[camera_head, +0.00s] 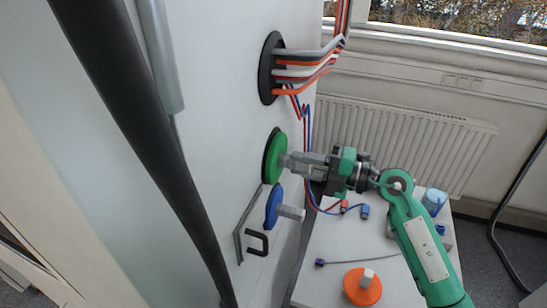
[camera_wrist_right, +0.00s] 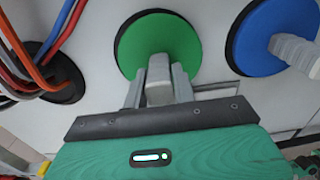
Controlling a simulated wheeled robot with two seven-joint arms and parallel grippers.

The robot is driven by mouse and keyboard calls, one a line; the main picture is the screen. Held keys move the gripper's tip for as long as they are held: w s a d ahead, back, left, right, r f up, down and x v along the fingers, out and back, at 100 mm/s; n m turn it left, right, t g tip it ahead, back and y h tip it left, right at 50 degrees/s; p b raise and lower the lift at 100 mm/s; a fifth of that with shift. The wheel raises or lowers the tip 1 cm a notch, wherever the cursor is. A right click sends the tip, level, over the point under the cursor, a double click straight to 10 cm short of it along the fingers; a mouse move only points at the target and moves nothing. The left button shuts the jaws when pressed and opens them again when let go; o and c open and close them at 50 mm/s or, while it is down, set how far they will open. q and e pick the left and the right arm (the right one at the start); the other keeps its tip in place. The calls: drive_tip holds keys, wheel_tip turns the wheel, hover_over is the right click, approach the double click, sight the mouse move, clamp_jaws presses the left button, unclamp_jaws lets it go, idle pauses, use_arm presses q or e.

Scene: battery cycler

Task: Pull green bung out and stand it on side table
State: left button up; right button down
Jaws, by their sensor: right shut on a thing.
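The green bung (camera_head: 277,158) sits at a round black-rimmed port in the white cabinet wall, its disc facing out. In the right wrist view the green bung (camera_wrist_right: 158,38) fills the upper middle, with a pale grey handle standing out from it. My right gripper (camera_head: 291,161) is shut on that handle; its fingers (camera_wrist_right: 158,88) lie on both sides of it. The side table (camera_head: 335,240) stands below, beside the cabinet. My left gripper is not in view.
A blue bung (camera_head: 272,207) is in the wall just below. An orange bung (camera_head: 362,287) stands on the side table, handle up. Cables (camera_head: 305,65) come out of a port above, and red and blue leads hang behind my gripper.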

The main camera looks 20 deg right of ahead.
drive_tip(key=shift+s+d, duration=0.2)
drive_tip(key=shift+d, duration=0.1)
drive_tip(key=shift+s+d, duration=0.3)
drive_tip(key=shift+d, duration=0.05)
idle(0.4)
drive_tip(key=shift+b+v, duration=0.6)
drive_tip(key=shift+v, duration=2.05)
drive_tip(key=shift+r, duration=0.2)
